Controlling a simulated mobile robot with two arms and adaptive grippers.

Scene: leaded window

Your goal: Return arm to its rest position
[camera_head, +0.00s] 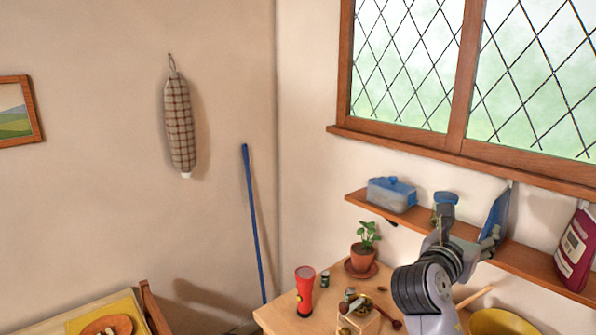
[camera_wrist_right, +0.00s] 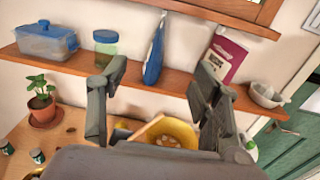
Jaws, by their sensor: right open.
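My right gripper (camera_wrist_right: 158,100) is open and empty in the right wrist view, its two fingers spread apart in front of the wooden shelf (camera_wrist_right: 80,65). In the head view my right arm rises from the lower right, and the gripper (camera_head: 468,240) is near the shelf (camera_head: 400,215), above the table (camera_head: 275,315). My left gripper is in neither view.
On the shelf are a blue-lidded container (camera_head: 392,195) and a maroon packet (camera_head: 577,250). On the table are a potted plant (camera_head: 363,255), a red flashlight (camera_head: 305,290) and a yellow bowl (camera_wrist_right: 175,133). A blue pole (camera_head: 254,220) leans in the corner.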

